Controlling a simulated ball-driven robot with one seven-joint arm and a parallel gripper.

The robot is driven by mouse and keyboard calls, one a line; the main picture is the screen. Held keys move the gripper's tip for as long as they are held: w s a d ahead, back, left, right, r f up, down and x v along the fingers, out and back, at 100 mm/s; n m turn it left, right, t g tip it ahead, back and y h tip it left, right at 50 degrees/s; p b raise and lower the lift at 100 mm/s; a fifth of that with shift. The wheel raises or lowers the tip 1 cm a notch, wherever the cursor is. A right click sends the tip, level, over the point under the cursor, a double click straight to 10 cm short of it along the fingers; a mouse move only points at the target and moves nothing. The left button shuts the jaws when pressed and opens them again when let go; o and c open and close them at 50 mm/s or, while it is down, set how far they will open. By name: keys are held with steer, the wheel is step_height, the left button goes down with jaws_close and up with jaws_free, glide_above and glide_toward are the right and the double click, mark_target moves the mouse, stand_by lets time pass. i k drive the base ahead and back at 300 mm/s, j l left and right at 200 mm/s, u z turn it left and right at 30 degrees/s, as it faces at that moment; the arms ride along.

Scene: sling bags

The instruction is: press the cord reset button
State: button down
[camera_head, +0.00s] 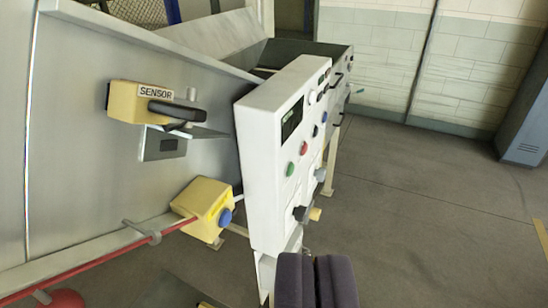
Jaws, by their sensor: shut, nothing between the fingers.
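A yellow pull-cord box (200,203) is mounted low on the grey metal side, left of centre. A blue round button (225,217) sits on its right face. A red cord (100,261) runs from the box down to the lower left through a grey bracket. My gripper (313,258) shows at the bottom edge, right of centre, with its two dark fingers together and empty. It appears to the right of and below the blue button in the picture, apart from it.
A white control panel (262,160) with green, red, blue and black controls stands right of the yellow box and juts outward. A yellow SENSOR unit (140,100) is above the box. Grey floor (430,220) is open to the right. A blue-grey cabinet (526,115) stands at the far right.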

mark_target(226, 217)
steer(key=i+l, duration=0.1)
steer(key=i, duration=0.75)
